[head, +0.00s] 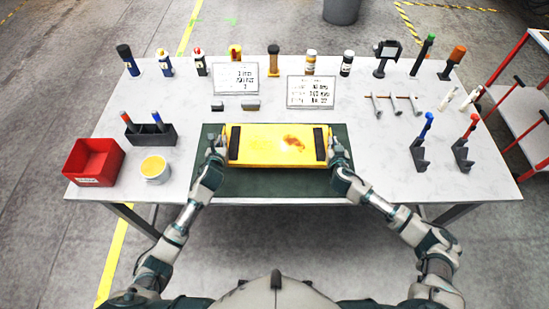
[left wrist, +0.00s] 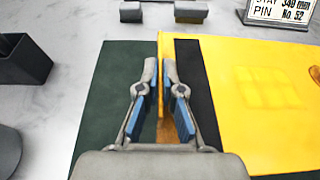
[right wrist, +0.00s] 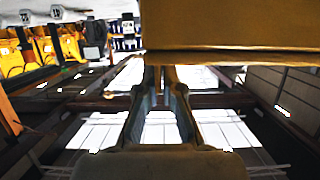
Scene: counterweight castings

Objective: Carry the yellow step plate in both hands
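The yellow step plate (head: 276,146) has a dark strip near each end and a brownish patch on top. It is over the dark green mat (head: 262,185) at the front of the table; I cannot tell whether it touches the mat. My left gripper (head: 217,136) is at its left end. In the left wrist view, the fingers (left wrist: 160,85) close around the edge of the plate (left wrist: 250,100). My right gripper (head: 334,143) is at the right end. In the right wrist view, the finger ends (right wrist: 162,75) meet the lower edge of the plate (right wrist: 230,45); their hold is unclear.
The table (head: 390,170) bears a red bin (head: 94,160), a yellow-topped tub (head: 155,168) and a dark holder (head: 150,133) on the left. Two signs (head: 236,78) and several bottles stand behind. Tools on stands (head: 421,152) are on the right, with clear tabletop between them and the mat.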

